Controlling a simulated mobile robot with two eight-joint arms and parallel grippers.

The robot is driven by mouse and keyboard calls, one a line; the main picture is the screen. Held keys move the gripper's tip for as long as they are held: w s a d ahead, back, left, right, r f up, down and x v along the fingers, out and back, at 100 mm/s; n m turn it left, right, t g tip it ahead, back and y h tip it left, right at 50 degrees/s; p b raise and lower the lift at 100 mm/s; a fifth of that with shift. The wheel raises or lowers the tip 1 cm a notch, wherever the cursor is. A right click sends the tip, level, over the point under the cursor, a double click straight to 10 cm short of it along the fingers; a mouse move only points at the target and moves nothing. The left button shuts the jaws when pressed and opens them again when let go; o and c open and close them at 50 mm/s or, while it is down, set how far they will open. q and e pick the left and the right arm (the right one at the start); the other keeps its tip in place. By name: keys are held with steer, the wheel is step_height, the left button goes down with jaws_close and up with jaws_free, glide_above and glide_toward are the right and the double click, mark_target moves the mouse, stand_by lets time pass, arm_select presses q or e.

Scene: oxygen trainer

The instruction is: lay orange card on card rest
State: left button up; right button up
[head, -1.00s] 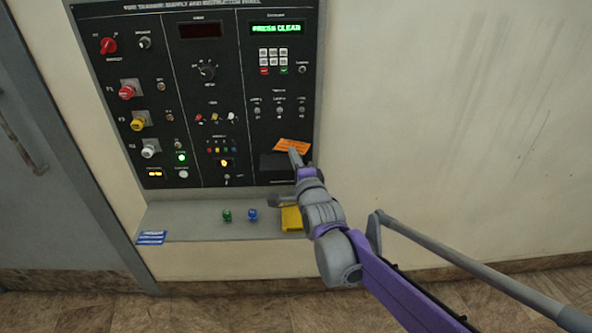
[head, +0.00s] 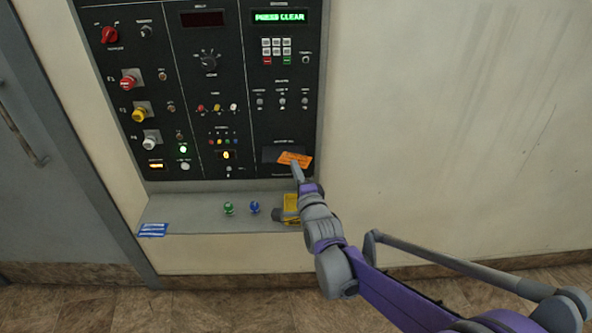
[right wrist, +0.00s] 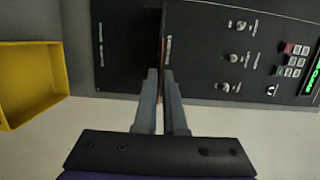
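The orange card (head: 294,159) is in my right gripper, in front of the lower right part of the black panel. My right gripper (head: 296,166) is shut on the card's lower edge. The card rest appears as a dark rectangle (head: 269,154) low on the panel; the card covers its right part. In the right wrist view the fingers (right wrist: 160,73) are close together, with the card (right wrist: 162,45) seen as a thin brownish strip edge-on. The rest (right wrist: 130,45) is dark behind it. Whether the card touches the rest cannot be told. My left gripper is out of view.
A yellow bin (head: 290,203) stands on the grey shelf (head: 190,212) below, partly behind my arm; it also shows in the right wrist view (right wrist: 30,82). Switches fill the panel above.

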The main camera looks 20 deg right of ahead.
steer(key=shift+o, duration=1.3)
steer(key=shift+r, duration=0.15)
steer(key=s, duration=1.2)
steer(key=s+a+f+n+g, duration=0.1)
steer(key=s+f+n+g, duration=0.3)
steer(key=s, duration=0.4)
steer(key=s+a+f+n+g, duration=0.1)
steer(key=s+f+n+g, duration=0.3)
steer(key=s+f+n, duration=0.2)
steer(key=s+a+f+n+g+y, duration=0.1)
steer(key=s+f+n+g, duration=0.4)
steer(key=s+n, duration=0.3)
steer(key=shift+s+f+n, duration=0.4)
steer(key=shift+s+f, duration=0.05)
steer(key=shift+s, duration=0.65)
steer(key=shift+a, duration=0.1)
